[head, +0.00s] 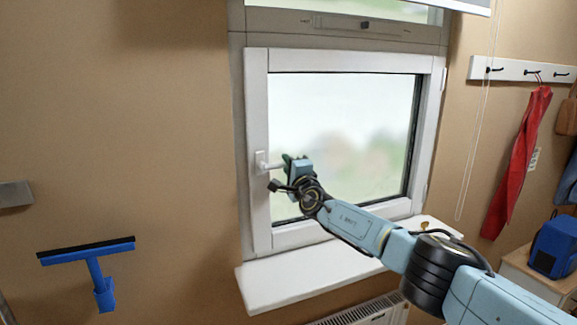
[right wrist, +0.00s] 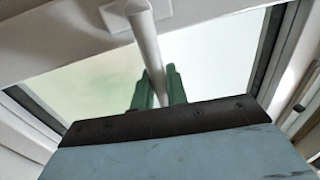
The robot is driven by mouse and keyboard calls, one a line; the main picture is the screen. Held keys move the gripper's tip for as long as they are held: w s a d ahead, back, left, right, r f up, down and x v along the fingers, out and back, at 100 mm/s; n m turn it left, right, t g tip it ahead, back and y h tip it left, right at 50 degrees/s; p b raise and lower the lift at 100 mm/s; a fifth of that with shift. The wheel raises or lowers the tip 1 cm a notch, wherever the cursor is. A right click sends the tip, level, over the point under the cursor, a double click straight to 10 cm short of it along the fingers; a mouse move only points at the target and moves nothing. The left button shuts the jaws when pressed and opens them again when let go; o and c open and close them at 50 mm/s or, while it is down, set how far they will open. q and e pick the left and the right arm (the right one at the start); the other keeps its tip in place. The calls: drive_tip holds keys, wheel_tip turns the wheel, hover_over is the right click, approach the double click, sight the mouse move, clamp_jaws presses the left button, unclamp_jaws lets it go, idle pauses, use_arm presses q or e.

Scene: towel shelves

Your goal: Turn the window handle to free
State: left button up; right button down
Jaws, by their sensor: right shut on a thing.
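The window (head: 343,120) has a white frame and is shut in the wall. Its white handle (head: 267,163) sits on the left side of the sash and points right, level, in the head view. My right gripper (head: 288,160) is at the free end of the handle. In the right wrist view the handle (right wrist: 146,45) runs from its base plate down between the green fingers of my right gripper (right wrist: 157,88), which are shut on it. The gripper hides the handle's far end in the head view. My left gripper is not in view.
A white sill (head: 300,279) juts out below the window, with a radiator (head: 365,312) under it. A blue squeegee (head: 95,270) is on the left wall. A red cloth (head: 516,165) hangs from the hook rail at right. A blue bag (head: 555,245) sits on a cabinet.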

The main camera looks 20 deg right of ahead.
drive_tip(key=shift+r, duration=0.2)
drive_tip(key=c, duration=1.4)
unclamp_jaws()
drive_tip(key=shift+c, duration=0.2)
drive_tip(key=shift+f, duration=0.1)
drive_tip(key=shift+s+p, duration=0.25)
drive_tip(key=shift+p, duration=0.2)
drive_tip(key=p+v, duration=0.5)
drive_tip(key=v, duration=0.7)
drive_tip(key=shift+s, duration=0.4)
drive_tip(key=shift+d+f, duration=0.1)
